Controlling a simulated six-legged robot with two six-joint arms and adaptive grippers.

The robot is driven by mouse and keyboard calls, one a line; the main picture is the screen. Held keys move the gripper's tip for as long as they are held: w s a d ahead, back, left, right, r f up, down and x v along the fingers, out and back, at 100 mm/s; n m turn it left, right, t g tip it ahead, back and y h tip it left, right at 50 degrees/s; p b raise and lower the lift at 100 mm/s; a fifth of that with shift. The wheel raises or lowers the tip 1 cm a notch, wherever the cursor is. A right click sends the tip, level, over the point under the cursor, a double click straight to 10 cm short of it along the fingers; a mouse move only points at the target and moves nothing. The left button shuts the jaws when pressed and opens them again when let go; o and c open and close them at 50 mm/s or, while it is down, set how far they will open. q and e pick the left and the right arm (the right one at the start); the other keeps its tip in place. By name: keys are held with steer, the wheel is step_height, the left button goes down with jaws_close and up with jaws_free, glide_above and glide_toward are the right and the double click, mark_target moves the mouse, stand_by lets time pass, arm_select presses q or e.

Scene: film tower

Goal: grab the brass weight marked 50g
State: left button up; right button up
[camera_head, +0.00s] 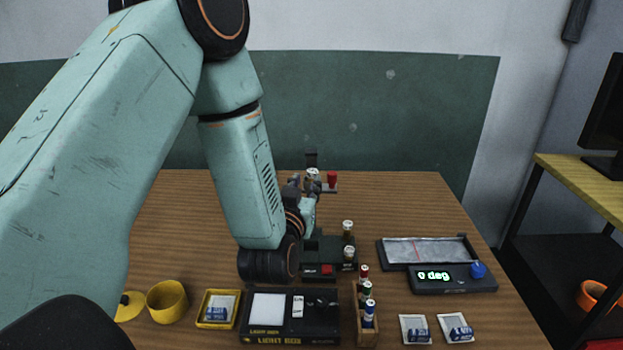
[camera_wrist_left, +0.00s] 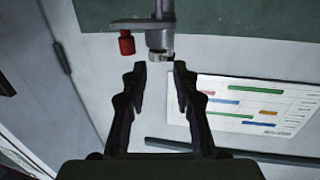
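I cannot make out a brass weight marked 50g in either view. My left gripper (camera_head: 302,184) is over the far middle of the table, partly hidden by its own wrist. In the left wrist view its two dark fingers (camera_wrist_left: 160,68) are apart, with nothing held between them. A grey metal post with a pale ringed end (camera_wrist_left: 160,42) shows just beyond the fingertips, with a red cylinder (camera_wrist_left: 126,43) on the same bar. The red cylinder also shows in the head view (camera_head: 332,179). My right gripper is not in view.
A light box (camera_head: 290,333) lies at the front, with a rack of small bottles (camera_head: 367,337) beside it. A yellow cup (camera_head: 167,302) stands front left. The back right is clear.

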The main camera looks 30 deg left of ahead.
mark_target(312, 174)
arm_select(q)
steer(key=x, duration=0.5)
steer(key=shift+a+f, duration=0.25)
steer(key=shift+f, duration=0.1)
steer(key=shift+s+d+r, duration=0.3)
steer(key=shift+d+r, duration=0.2)
steer(key=shift+d, duration=0.3)
steer(key=shift+c, duration=1.2)
steer(key=shift+w+a+f, duration=0.15)
steer(key=shift+a+f, duration=0.2)
steer(key=shift+a, duration=0.25)
jaws_close()
steer(key=shift+d+r, duration=0.2)
steer(key=shift+d, duration=0.2)
steer(key=shift+a, duration=0.1)
